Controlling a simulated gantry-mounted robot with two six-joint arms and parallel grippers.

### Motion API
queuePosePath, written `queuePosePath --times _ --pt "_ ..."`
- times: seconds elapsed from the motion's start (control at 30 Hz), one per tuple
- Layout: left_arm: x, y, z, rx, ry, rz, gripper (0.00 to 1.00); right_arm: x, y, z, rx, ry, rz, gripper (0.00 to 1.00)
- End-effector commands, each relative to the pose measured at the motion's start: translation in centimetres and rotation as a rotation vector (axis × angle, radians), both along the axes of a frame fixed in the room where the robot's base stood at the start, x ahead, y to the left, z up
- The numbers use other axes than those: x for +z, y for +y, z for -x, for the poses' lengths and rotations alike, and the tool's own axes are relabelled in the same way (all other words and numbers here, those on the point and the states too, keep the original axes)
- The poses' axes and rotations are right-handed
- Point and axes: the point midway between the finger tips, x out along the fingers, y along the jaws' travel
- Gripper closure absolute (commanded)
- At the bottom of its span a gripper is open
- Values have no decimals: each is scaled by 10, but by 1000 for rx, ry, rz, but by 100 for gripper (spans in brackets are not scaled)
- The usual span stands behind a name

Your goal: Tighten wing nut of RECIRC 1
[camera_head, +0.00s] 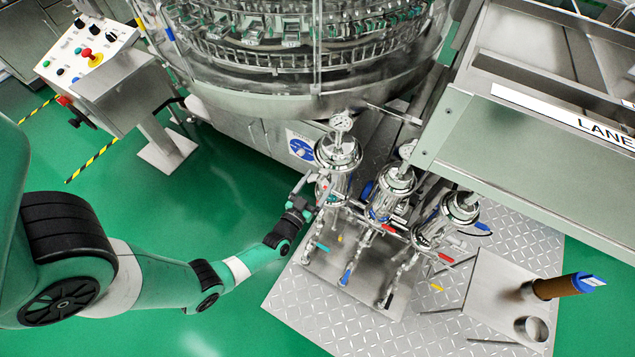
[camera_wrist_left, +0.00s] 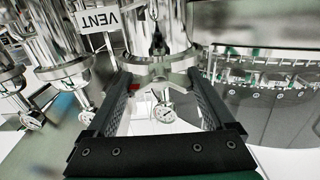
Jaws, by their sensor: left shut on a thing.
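Three shiny steel filter housings stand in a row on the skid; the leftmost housing (camera_head: 338,152) has a round gauge on top. My left gripper (camera_head: 312,190) is at the left side of this housing, near its clamp band. In the left wrist view the gripper (camera_wrist_left: 160,75) straddles a metal clamp fitting (camera_wrist_left: 158,70) under a steel cylinder, with its two dark fingers on either side. It is shut on the clamp's wing nut, which is small and partly hidden. No RECIRC 1 label is readable. My right gripper is not in view.
The middle housing (camera_head: 396,182) and right housing (camera_head: 458,210) stand close by, with pipes and coloured valve handles below. The rotary washer (camera_head: 300,70) is behind. A small table (camera_head: 500,290) stands at the right. Green floor lies open at the left.

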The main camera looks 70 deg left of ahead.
Motion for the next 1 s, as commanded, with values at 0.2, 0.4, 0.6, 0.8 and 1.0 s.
queuePosePath --times 0.2,0.4,0.6,0.8,1.0 --pt "0 0 0 0 4 -7 68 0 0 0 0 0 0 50" --pt "0 0 0 0 4 -6 5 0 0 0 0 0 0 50" --pt "0 0 0 0 3 -4 0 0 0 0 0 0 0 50" --pt "1 -7 9 -1 5 -3 0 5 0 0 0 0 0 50" --pt "3 -35 43 -6 8 -2 0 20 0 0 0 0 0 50"
